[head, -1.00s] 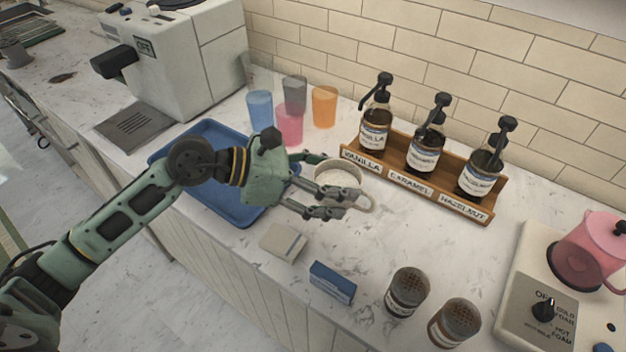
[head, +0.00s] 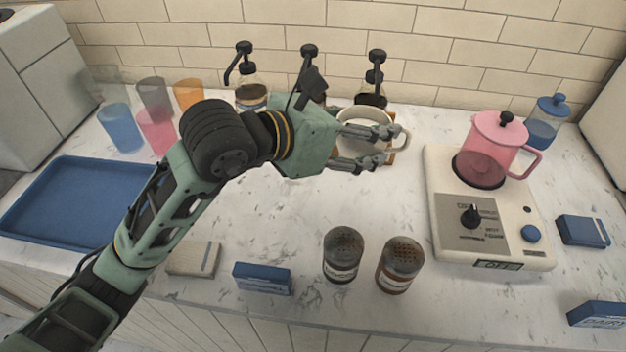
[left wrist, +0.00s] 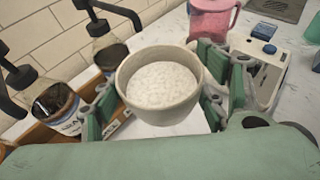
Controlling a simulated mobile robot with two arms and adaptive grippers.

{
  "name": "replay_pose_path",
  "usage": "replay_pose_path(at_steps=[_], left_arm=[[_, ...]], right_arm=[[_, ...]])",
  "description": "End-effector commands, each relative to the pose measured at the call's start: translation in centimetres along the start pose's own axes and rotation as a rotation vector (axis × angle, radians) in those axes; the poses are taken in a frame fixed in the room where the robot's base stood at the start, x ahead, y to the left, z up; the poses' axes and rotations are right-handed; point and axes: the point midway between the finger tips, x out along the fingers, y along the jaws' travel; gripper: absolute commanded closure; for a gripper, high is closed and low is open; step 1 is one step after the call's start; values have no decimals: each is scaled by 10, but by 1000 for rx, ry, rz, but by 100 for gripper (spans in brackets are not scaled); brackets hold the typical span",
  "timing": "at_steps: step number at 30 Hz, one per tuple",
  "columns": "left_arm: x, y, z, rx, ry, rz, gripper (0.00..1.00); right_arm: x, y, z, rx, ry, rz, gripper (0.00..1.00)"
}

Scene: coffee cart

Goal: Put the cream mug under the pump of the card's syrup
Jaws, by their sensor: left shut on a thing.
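The cream mug (head: 350,117) is in my left gripper (head: 376,146), in front of the right end of the syrup rack (head: 392,156). In the left wrist view the mug (left wrist: 165,118) sits upright between the finger pads of the gripper (left wrist: 155,98), with whitish, textured contents. The vanilla bottle (head: 252,94) stands left of my wrist. The caramel bottle's pump (head: 309,52) shows above my arm, its body mostly hidden. The hazelnut bottle (head: 371,98) is behind the mug, partly covered. Two pump bottles show at left in the wrist view. I see no readable card naming a syrup.
A blue tray (head: 75,200) and several coloured cups (head: 122,128) are at left. A beige box (head: 193,259), a blue box (head: 262,278) and two shakers (head: 343,254) line the front. A frother base (head: 490,230) with a pink jug (head: 492,150) stands right.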

Motion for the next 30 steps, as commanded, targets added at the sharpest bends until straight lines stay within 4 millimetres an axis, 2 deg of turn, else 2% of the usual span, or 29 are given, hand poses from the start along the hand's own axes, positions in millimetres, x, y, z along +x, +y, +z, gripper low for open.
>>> replay_pose_path(at_steps=[5,12,18,25,30], left_arm=[[-2,17,-11,-8,2,14,70],[-16,64,-52,-7,2,15,70],[-24,93,-77,-6,-1,10,70],[-24,100,-88,-4,-4,8,70],[-15,100,-111,-7,-1,8,70]], right_arm=[[-3,0,1,0,-2,0,60],[-11,0,0,1,-1,0,60],[-13,0,0,1,-1,0,60],[-15,1,-1,1,0,0,60],[-19,1,-1,1,0,1,60]])
